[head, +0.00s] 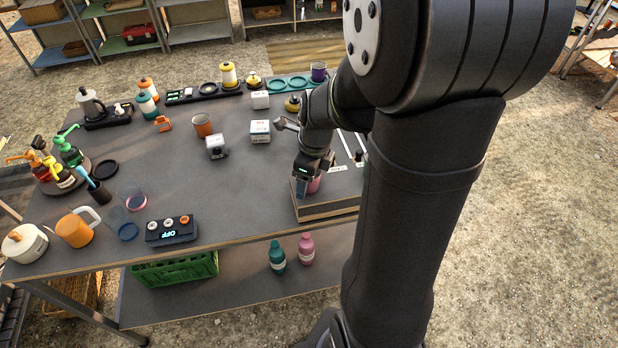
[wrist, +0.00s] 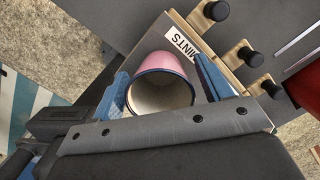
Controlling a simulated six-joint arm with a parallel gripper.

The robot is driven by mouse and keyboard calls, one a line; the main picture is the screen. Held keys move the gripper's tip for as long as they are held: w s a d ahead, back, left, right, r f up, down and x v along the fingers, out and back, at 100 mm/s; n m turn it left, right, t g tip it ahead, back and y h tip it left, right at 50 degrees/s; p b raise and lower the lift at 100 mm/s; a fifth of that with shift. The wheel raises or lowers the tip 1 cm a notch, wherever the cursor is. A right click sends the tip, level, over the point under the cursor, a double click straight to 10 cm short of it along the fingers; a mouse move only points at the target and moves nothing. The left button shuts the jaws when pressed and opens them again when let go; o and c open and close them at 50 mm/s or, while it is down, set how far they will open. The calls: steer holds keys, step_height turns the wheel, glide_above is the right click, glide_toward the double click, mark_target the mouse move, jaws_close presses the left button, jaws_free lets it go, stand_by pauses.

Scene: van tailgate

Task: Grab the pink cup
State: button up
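The pink cup (wrist: 163,62) has a cream inside and a dark rim, its open mouth facing the wrist camera. It stands on a wooden-edged box unit with a "MINTS" label (wrist: 183,44). In the head view the cup (head: 314,185) is partly hidden by my gripper (head: 308,180). In the wrist view my gripper (wrist: 160,70) has its blue fingers apart, one on each side of the cup. The left finger lies close to the cup; a narrow gap shows at the right finger. Whether the left finger touches cannot be told.
Dark knobs (wrist: 252,57) line the box unit beside the cup. A small white-topped box (head: 260,131), an orange-brown cup (head: 202,126) and a control box (head: 171,230) stand left on the grey table (head: 245,190). A teal bottle (head: 277,256) and a pink bottle (head: 306,249) stand on the lower shelf.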

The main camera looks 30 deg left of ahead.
steer(key=c, duration=0.8)
steer(key=shift+c, duration=0.2)
